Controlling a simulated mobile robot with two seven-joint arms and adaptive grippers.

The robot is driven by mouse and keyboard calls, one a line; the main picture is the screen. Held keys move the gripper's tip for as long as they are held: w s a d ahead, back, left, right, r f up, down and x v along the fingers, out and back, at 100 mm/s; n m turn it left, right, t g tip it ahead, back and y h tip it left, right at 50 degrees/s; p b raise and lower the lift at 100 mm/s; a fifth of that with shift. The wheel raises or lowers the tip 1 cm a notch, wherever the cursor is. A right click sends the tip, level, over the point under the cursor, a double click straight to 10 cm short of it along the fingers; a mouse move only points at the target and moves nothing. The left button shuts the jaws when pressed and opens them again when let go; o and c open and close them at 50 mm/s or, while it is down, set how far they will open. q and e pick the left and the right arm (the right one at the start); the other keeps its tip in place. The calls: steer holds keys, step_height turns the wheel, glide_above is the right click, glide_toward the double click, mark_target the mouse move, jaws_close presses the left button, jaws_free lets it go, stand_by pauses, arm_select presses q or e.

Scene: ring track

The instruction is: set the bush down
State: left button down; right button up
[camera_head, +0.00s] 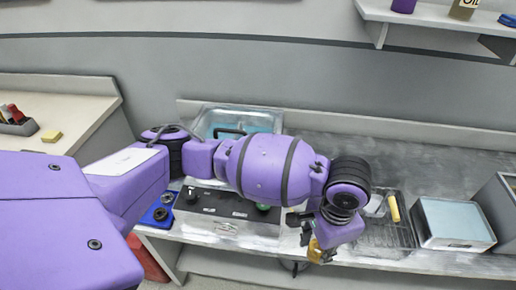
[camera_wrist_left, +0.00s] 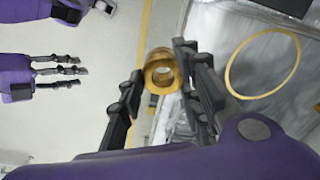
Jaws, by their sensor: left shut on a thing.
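The bush is a short brass ring (camera_wrist_left: 160,70). My left gripper (camera_wrist_left: 161,76) is shut on it, with one dark finger on each side. In the head view the brass-coloured bush (camera_head: 318,252) shows small at the end of my left gripper (camera_head: 312,238), by the front edge of the metal bench (camera_head: 285,235). The wrist view shows a thin yellow circle (camera_wrist_left: 230,72) on the grey bench surface, to the right of the bush and apart from it. Dark fingers of another purple gripper (camera_wrist_left: 75,70) show at the left; their closure is unclear.
A wire rack (camera_head: 380,236) with a yellow-handled tool (camera_head: 394,208) lies right of my left gripper. A box with a pale blue top (camera_head: 452,220) stands further right. A blue tray (camera_head: 153,216) lies at left. A sink (camera_head: 205,125) is behind my arm.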

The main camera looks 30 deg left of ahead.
arm_select(q)
steer(key=w+f, duration=0.2)
steer(key=w, duration=0.1)
steer(key=w+d+f+b, duration=0.1)
steer(key=w+f, duration=0.2)
steer(key=w, duration=0.1)
steer(key=w+d+f, duration=0.1)
steer(key=w+f, duration=0.2)
steer(key=w, duration=0.1)
steer(key=shift+b, duration=0.4)
steer(key=shift+w+f, duration=0.1)
steer(key=shift+f, duration=0.15)
step_height(320, 180, down, 3)
steer(key=shift+f, duration=0.1)
arm_select(e)
steer(key=shift+s+d+f, duration=0.15)
steer(key=shift+d+f, duration=0.15)
steer(key=shift+f, duration=0.25)
steer(key=shift+s+d+f, duration=0.15)
steer(key=shift+d+f, duration=0.15)
steer(key=shift+f, duration=0.25)
arm_select(q)
steer(key=shift+f, duration=0.1)
